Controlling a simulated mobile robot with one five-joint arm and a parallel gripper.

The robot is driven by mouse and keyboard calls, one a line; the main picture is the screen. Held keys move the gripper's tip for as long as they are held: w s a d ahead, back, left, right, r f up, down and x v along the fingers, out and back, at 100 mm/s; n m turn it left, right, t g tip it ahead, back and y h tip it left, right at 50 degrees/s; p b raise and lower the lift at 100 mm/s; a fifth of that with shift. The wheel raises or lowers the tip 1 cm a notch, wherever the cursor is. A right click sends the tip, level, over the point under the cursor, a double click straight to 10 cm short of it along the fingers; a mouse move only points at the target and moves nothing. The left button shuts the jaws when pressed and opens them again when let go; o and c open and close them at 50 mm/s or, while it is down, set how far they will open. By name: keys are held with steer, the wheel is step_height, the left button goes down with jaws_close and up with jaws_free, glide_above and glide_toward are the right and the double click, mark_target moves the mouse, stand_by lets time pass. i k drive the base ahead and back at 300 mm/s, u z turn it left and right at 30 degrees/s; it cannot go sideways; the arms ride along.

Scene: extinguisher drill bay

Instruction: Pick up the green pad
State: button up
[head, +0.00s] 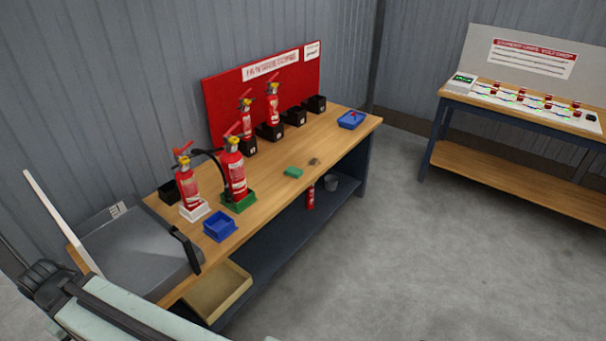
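Parts of my own arm show at the lower left, well apart from the pad. I cannot make out my gripper's fingers in this view.
A fire extinguisher (234,168) stands on a green base (239,206), beside another (188,184) on a white base. A blue tray (220,232) is left of the pad; another (351,125) is at the far end. A second table (515,106) stands right. The concrete floor between is clear.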

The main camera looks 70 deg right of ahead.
mark_target(294, 172)
steer(key=z, duration=3.4)
steer(key=k, duration=1)
steer(key=u, duration=0.95)
steer(key=i, duration=1)
